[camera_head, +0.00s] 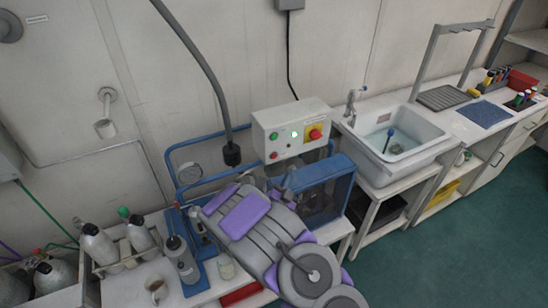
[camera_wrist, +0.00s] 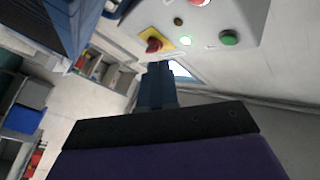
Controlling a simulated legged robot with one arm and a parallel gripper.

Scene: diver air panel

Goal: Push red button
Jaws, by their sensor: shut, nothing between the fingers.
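A pale control box (camera_head: 292,118) is on the wall side above the bench. Its red button (camera_head: 273,156) is low on the left of its front, below a green button (camera_head: 274,135). In the wrist view the box appears upside down, with the red button (camera_wrist: 200,2) cut by the top edge and the green button (camera_wrist: 229,38) below it. My gripper (camera_wrist: 157,68) is shut and empty, its tips pointing at the box and apart from the red button. In the head view my arm stands in front of and below the box, and the fingers are hard to make out.
A larger red knob on a yellow plate (camera_head: 314,133) and a lit green lamp (camera_head: 294,134) share the panel. A blue-framed machine (camera_head: 325,185) stands below the box. A sink (camera_head: 395,140) is at right.

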